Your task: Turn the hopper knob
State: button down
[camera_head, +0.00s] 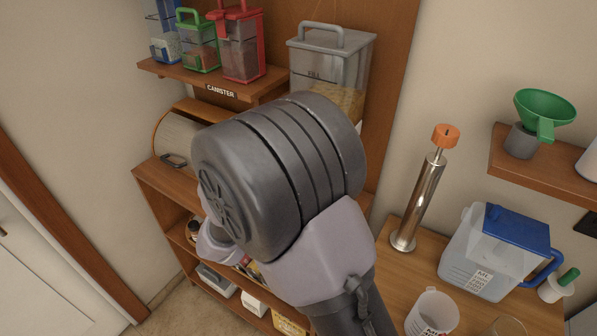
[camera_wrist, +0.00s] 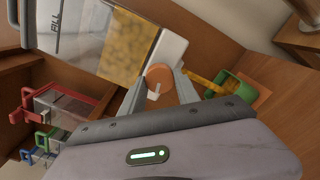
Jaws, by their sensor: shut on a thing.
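The hopper (camera_head: 328,68) is a clear container with a grey lid and handle, part filled with yellow-brown contents, in the upper middle of the head view. In the wrist view the hopper (camera_wrist: 112,45) shows its "FILL" mark and a white block at its lower end. The orange round knob (camera_wrist: 159,77) with a pale pointer sits by that white block. My gripper (camera_wrist: 160,88) has its two grey fingers on either side of the knob, shut on it. In the head view my arm hides the knob and the fingers.
Red, green and blue canisters (camera_head: 240,45) stand on the shelf left of the hopper. A green container (camera_wrist: 230,88) is close right of the knob in the wrist view. A steel cylinder (camera_head: 420,205) and a blue-lidded jug (camera_head: 497,252) stand on the counter at right.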

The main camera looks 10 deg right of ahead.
jog(key=shift+f+m+b, duration=0.1)
jog(key=shift+m+b, duration=1)
jog(key=shift+b, duration=0.05)
jog(key=c, duration=0.9)
grip_release()
jog(key=p+v, duration=0.4)
jog(key=v, duration=1.3)
jog(key=shift+s+a, duration=0.15)
